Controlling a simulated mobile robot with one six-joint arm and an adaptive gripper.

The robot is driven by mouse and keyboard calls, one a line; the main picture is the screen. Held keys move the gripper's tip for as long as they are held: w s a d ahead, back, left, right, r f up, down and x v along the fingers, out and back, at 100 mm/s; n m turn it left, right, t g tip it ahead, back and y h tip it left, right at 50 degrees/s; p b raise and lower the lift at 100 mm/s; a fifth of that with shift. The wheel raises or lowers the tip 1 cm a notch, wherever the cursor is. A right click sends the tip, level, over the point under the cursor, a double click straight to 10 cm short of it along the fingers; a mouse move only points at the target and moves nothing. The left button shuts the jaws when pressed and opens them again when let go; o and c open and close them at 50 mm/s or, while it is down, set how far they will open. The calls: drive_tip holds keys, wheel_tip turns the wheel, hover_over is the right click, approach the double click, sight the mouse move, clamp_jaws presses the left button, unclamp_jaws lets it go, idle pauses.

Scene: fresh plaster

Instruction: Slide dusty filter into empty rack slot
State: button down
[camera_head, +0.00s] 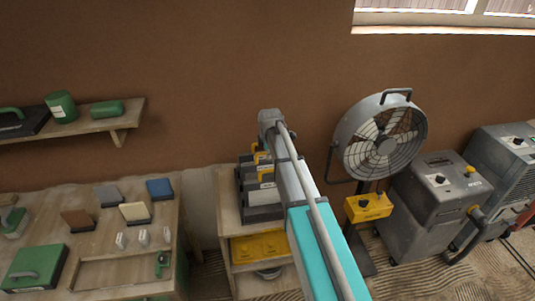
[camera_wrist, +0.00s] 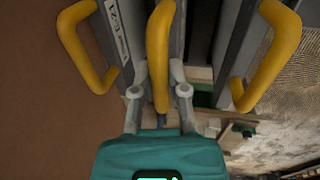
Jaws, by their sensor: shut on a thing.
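In the wrist view my gripper (camera_wrist: 160,92) is shut on the middle yellow handle (camera_wrist: 158,45), which belongs to a dark, slim filter seen edge-on. The filter's body is mostly hidden behind the handle and fingers. Grey filters with yellow handles stand on both sides: the left one (camera_wrist: 119,40) carries a white label, and the right one (camera_wrist: 236,50) is close to the picture's edge. In the head view the dark filter rack (camera_head: 262,213) sits on a wooden stand, partly hidden by my arm, and my gripper is hidden there. I cannot tell how deep the held filter sits.
A grey fan (camera_head: 383,140) stands right of the rack, with a yellow box (camera_head: 368,207) below it and grey machines (camera_head: 437,200) beyond. A wooden bench (camera_head: 95,200) with tools is at left. A brown wall (camera_head: 215,75) rises behind.

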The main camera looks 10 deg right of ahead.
drive_tip(key=shift+f+b, duration=0.7)
drive_tip(key=c, duration=0.6)
unclamp_jaws()
drive_tip(key=shift+r, duration=0.15)
wheel_tip(320, 180, up, 24)
drive_tip(key=p, duration=2.4)
drive_tip(key=shift+s+d+n+y, duration=0.15)
drive_tip(key=shift+s+d+n, duration=0.65)
drive_tip(key=shift+s+d, duration=1.15)
drive_tip(key=shift+s+d+n+y, duration=0.15)
drive_tip(key=shift+s+d+n, duration=0.65)
drive_tip(key=shift+s+d, duration=1.1)
drive_tip(key=shift+w+d, duration=0.25)
drive_tip(key=s+a+f+m+b, duration=0.3)
drive_tip(key=s+f+m+b, duration=0.4)
drive_tip(key=f, duration=0.1)
drive_tip(key=s+a+f+m+g+b, duration=0.1)
drive_tip(key=s+a+f+m+b, duration=0.2)
drive_tip(key=s+f+m+b, duration=0.4)
drive_tip(key=s+a+f+m+g+b, duration=0.1)
drive_tip(key=s+a+f+m+b, duration=0.2)
drive_tip(key=s+f+m+b, duration=0.4)
drive_tip(key=shift+s+a+f+b, duration=0.15)
drive_tip(key=shift+s+f+b, duration=0.75)
drive_tip(key=shift+s+b, duration=0.2)
